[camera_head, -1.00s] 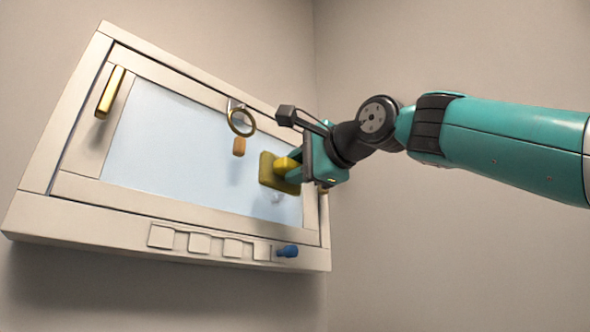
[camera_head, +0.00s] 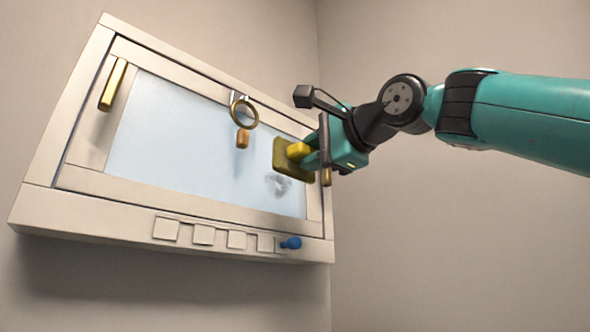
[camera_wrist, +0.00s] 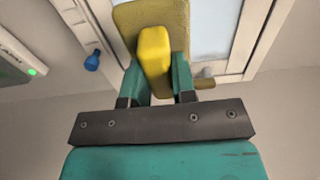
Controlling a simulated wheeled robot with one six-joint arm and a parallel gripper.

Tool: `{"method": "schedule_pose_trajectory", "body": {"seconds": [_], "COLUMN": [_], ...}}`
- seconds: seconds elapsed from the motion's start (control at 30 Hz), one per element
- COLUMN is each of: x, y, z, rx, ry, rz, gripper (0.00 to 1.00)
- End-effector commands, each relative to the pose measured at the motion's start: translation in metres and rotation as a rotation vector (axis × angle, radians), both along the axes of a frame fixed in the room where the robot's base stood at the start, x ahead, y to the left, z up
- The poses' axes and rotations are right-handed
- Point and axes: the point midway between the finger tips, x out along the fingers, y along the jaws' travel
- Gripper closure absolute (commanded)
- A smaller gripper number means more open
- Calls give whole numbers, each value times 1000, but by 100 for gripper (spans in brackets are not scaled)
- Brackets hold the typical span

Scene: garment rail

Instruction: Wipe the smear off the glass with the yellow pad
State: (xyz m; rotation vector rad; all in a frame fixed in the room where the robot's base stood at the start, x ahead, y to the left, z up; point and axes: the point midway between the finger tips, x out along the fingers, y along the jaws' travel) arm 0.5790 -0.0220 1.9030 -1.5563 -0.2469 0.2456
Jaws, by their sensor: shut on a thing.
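The yellow pad (camera_head: 287,168) has an olive-yellow flat face and a brighter yellow grip block, and it also shows in the wrist view (camera_wrist: 181,22). My gripper (camera_head: 312,152) is shut on the grip block (camera_wrist: 154,55). The pad's flat face is turned to the glass (camera_head: 190,140) at its right end; I cannot tell whether it touches. The grey smear (camera_head: 279,184) is on the glass just below the pad in the head view. In the wrist view the smear is hidden.
A pale frame surrounds the glass, with a gold handle (camera_head: 113,85) at left. Several square buttons (camera_head: 203,234) and a blue knob (camera_head: 291,243) sit along the lower ledge.

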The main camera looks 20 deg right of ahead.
Motion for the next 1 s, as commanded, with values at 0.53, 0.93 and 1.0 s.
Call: {"method": "schedule_pose_trajectory", "body": {"seconds": [0.53,0.93,1.0], "x": [45,68,68], "y": [16,21,21], "z": [0,1,0], "rx": [1,1,2], "ry": [0,-3,-3], "rz": [-44,-74,-75], "gripper": [100,100,100]}}
